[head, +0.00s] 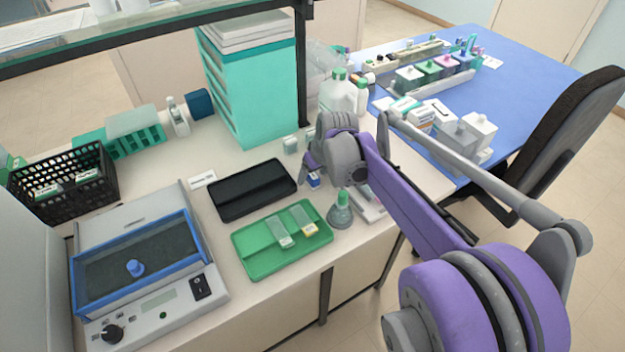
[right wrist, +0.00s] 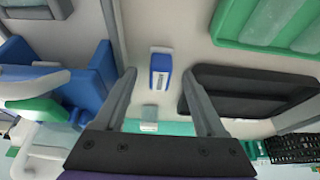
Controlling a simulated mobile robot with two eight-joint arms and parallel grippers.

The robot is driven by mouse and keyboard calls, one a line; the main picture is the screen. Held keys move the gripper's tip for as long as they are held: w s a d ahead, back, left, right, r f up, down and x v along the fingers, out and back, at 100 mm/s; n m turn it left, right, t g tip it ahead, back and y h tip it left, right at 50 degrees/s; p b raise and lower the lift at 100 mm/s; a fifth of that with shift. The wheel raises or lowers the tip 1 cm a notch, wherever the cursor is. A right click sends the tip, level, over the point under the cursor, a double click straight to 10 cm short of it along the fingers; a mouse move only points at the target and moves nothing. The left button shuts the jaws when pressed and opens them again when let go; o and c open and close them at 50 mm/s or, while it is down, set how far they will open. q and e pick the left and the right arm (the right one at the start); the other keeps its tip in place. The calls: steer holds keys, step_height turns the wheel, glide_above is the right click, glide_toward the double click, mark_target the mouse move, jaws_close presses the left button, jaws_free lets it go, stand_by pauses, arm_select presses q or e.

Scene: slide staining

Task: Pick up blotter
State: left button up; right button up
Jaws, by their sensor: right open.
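A small blue block with a white label and a pale end (right wrist: 160,71), which I take to be the blotter, is on the pale bench top. In the head view its blue side (head: 313,181) shows just below my right gripper, partly hidden by it. My right gripper (head: 311,174) is open and points down at the bench. In the right wrist view the block appears between the two spread fingers (right wrist: 160,78), with a gap on each side. I cannot tell the height of the fingertips above it. My left gripper is not in view.
A black tray (head: 228,207) and a green tray (head: 262,267) with slide holders lie left of the block. White bottles (head: 337,92) and a teal drawer cabinet (head: 262,98) stand behind. A small pale box (right wrist: 149,118) is near.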

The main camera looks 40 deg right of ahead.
steer(key=shift+w+f, duration=0.25)
steer(key=shift+f, duration=0.3)
jaws_close()
steer(key=shift+r, duration=0.1)
